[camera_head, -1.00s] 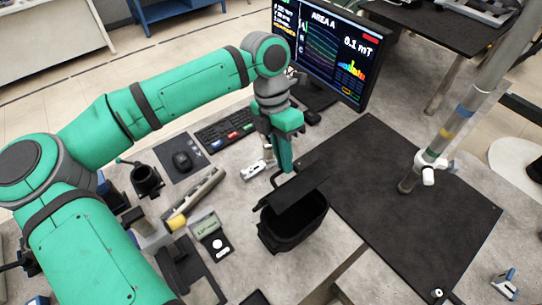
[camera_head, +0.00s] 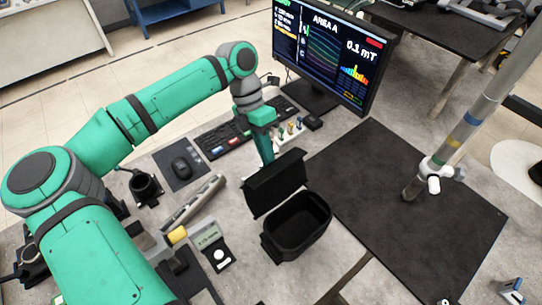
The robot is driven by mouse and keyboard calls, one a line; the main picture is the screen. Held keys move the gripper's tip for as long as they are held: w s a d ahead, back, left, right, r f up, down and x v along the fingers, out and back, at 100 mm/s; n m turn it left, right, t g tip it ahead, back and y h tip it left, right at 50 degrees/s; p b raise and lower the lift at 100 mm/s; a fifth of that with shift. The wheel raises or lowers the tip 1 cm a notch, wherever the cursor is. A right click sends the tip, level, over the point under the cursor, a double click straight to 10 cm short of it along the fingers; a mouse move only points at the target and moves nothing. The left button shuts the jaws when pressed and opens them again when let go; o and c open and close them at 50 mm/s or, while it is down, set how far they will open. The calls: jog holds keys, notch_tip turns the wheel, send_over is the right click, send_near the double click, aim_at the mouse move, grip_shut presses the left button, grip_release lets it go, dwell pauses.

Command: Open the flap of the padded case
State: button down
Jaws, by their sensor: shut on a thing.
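The black padded case (camera_head: 298,228) stands on the grey table, and its dark empty-looking inside shows. Its flap (camera_head: 275,183) is raised and tilted back on the far-left side of the opening. My gripper (camera_head: 268,160) points down at the flap's upper edge, on the side away from the opening. It is shut on the flap; the fingertips are partly hidden behind the flap.
A black mat (camera_head: 400,215) lies right of the case, with a striped upright tube (camera_head: 450,145) on it. A monitor (camera_head: 330,50), keyboard (camera_head: 240,132) and mouse (camera_head: 181,168) are behind. A small meter (camera_head: 210,243) and a grey bar-shaped tool (camera_head: 192,202) lie left of the case.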

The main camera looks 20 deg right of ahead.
dwell(0.4)
jog(key=c, duration=2.2)
grip_release()
jog(key=shift+o, duration=0.2)
jog(key=v, duration=1.1)
jog(key=shift+f, duration=0.15)
